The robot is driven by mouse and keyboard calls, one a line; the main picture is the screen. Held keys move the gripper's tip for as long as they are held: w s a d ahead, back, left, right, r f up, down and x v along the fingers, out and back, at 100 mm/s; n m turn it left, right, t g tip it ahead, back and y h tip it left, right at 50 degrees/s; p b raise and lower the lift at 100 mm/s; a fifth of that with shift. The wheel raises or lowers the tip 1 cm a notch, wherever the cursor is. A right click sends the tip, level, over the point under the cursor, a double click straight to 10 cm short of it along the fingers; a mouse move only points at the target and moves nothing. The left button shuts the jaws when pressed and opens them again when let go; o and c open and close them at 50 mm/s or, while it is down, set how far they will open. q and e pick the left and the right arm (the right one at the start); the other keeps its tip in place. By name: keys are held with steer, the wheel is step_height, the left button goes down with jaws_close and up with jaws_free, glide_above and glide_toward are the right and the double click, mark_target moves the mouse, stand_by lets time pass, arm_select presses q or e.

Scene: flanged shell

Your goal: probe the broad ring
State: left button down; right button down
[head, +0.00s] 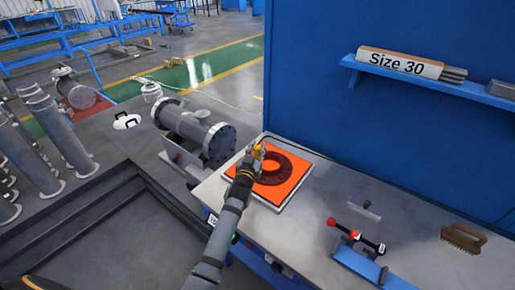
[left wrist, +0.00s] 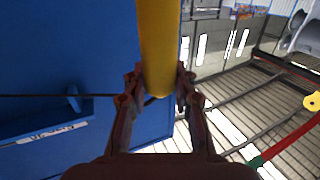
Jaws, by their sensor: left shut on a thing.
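The broad ring (head: 281,177) is dark red and lies flat on an orange square pad (head: 297,165) at the back left of the grey worktable. My left gripper (head: 254,158) reaches over the left side of the pad, beside the ring, and partly covers it. It is shut on a yellow rod (left wrist: 160,45), which shows large between the fingers in the left wrist view. In the head view the rod is small. I cannot tell whether it touches the ring. My right gripper is not in view.
On the worktable (head: 315,230) to the right are a red-knobbed tool on a blue base (head: 355,250), a small grey T-shaped piece (head: 364,208) and a brown brush (head: 463,238). A flanged grey shell (head: 195,130) stands beyond the table.

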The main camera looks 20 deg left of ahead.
arm_select(q)
steer(key=shift+r+p, duration=2.85)
steer(key=shift+r, duration=0.65)
steer(key=shift+f, duration=0.1)
